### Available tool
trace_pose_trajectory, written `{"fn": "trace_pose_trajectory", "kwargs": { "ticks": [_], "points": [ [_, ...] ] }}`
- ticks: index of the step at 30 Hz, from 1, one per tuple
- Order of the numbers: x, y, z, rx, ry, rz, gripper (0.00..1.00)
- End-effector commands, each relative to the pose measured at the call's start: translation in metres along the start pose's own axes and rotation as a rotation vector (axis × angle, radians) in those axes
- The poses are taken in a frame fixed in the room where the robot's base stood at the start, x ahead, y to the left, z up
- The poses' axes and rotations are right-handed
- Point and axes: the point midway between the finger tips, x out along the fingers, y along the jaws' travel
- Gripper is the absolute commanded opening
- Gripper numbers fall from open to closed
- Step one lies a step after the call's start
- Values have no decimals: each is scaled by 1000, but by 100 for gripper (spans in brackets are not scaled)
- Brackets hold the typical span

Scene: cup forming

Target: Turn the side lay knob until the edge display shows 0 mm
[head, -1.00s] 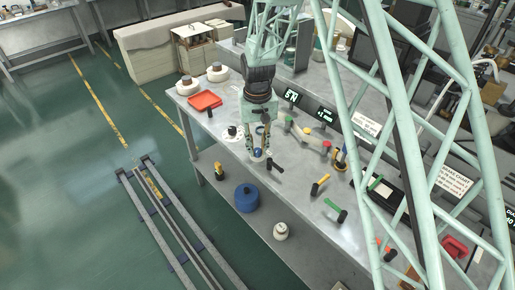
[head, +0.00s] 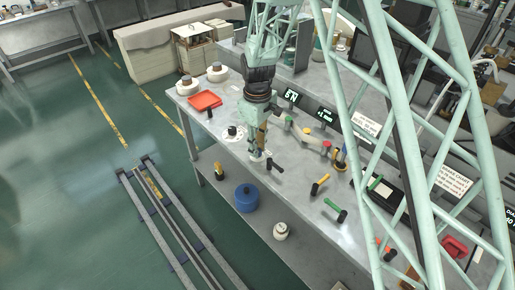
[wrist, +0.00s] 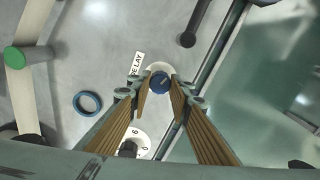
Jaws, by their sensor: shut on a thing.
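The side lay knob (wrist: 160,82) is round and blue with a light mark on its top, and sits on a white round plate beside a label (wrist: 137,64) of which "E LAY" reads. My gripper (wrist: 159,88) is shut on it, one finger on each side. In the head view my gripper (head: 260,150) points down at the bench near its front edge and hides the knob. Two dark displays with pale digits, one on the left (head: 291,96) and one on the right (head: 326,115), stand behind it. The right one seems to read in mm, but its digits are too small to be sure.
A black-handled lever (head: 274,165) stands close to the right of my gripper. A blue ring (wrist: 87,103) and a numbered white dial (wrist: 133,142) lie near the knob. A red tray (head: 204,101) is at the bench's left. Several coloured handles stand to the right.

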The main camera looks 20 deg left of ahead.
Motion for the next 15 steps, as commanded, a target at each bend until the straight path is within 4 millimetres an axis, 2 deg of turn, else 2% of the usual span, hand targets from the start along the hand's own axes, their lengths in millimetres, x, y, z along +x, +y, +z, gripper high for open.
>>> {"fn": "trace_pose_trajectory", "kwargs": {
  "ticks": [15],
  "points": [
    [0,0,0,-376,1,1,8]
  ]
}}
